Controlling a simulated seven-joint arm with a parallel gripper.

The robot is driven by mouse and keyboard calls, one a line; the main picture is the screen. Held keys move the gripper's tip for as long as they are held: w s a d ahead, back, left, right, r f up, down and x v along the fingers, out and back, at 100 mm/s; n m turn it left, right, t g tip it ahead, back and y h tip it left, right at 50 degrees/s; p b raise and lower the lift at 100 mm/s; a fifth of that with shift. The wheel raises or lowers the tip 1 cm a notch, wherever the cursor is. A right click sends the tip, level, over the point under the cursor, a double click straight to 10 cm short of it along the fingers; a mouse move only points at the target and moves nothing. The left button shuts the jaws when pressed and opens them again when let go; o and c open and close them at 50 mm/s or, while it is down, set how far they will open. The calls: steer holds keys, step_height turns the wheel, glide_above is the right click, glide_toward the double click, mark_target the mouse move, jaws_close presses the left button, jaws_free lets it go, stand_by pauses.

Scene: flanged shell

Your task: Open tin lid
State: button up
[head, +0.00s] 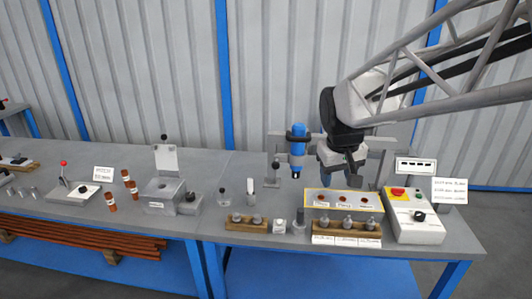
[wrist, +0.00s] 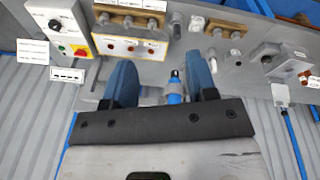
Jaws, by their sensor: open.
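A grey metal box (head: 160,191), which I take to be the tin, stands left of the bench's middle. A pale plate (head: 166,158) with a dark knob on top stands upright at its back edge and looks like its raised lid. In the wrist view the box (wrist: 272,54) and the plate (wrist: 281,95) are at the right. My gripper (head: 341,177) is above the back of the right part of the bench, well right of the box. Its two blue fingers (wrist: 160,75) are apart with nothing held between them.
A blue cylindrical tool (head: 298,140) hangs in a stand left of my gripper. A yellow-edged panel (head: 343,200), a wooden rack (head: 346,231) and a control box (head: 415,218) with a red button are in front and right. Orange-brown cylinders (head: 129,183) stand left of the box.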

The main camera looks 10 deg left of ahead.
steer(key=w+a+f+n, duration=0.2)
steer(key=w+a+f, duration=0.1)
steer(key=w+a, duration=0.65)
steer(key=n, duration=0.6)
glide_above(222, 191)
steer(key=a, duration=0.1)
step_height(222, 191, down, 23)
steer(key=shift+a+r+h, duration=0.1)
steer(key=shift+r+h, duration=0.1)
steer(key=shift+h, duration=0.2)
steer(key=shift+x, duration=3.9)
steer(key=shift+s, duration=0.2)
steer(key=shift+c, duration=0.3)
